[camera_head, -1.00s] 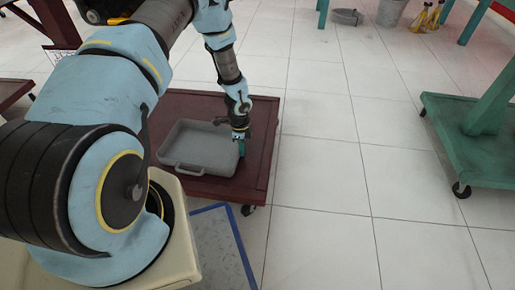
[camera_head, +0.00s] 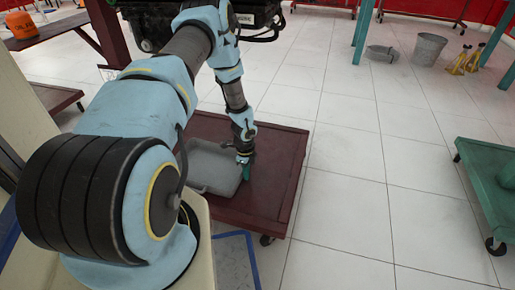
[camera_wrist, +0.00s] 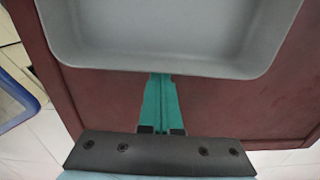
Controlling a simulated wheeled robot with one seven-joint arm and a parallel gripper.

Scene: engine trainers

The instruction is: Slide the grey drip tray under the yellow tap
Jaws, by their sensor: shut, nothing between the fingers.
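The grey drip tray (camera_head: 209,184) lies flat on a dark red low platform, with its left side partly hidden behind my arm. My gripper (camera_head: 246,172) is low at the tray's right side, fingers pointing down. In the wrist view, the green fingers (camera_wrist: 161,80) are together and empty, with their tips at the outside of the tray wall (camera_wrist: 160,66). They look in contact with it, or very close. I cannot make out the yellow tap in either view.
The dark red platform (camera_head: 282,165) has bare surface right of the tray. A black engine (camera_head: 262,12) stands above and behind it. A green wheeled stand (camera_head: 490,180) is at the right. White tiled floor lies between them. A bucket (camera_head: 429,49) and yellow stands (camera_head: 467,60) are far back.

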